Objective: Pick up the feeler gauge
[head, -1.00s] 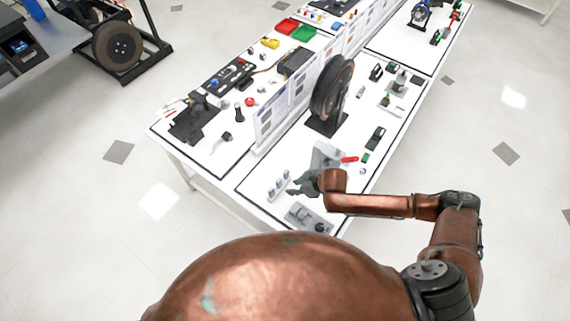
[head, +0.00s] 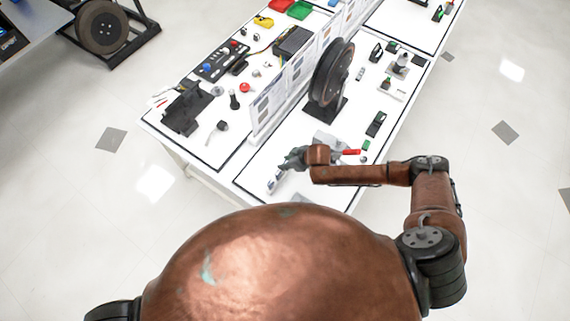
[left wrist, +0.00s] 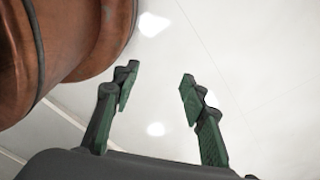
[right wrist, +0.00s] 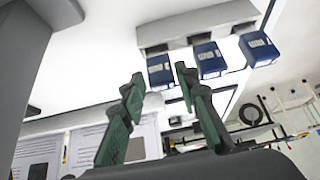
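I cannot pick out the feeler gauge with certainty in any view. A red-handled item (head: 351,152) lies on the table just right of my right gripper (head: 292,160) in the head view; what it is cannot be told. My right gripper is over the near part of the table, close to a small rack (head: 275,181). In the right wrist view my right gripper (right wrist: 160,80) is open with nothing between its fingers. My left gripper (left wrist: 156,88) is open and empty above bare floor in the left wrist view; the head view does not show it.
Three blue blocks, one of them in the middle (right wrist: 210,60), sit along a pale bar beyond the right fingers. A black box (head: 376,123) lies right of the wheel.

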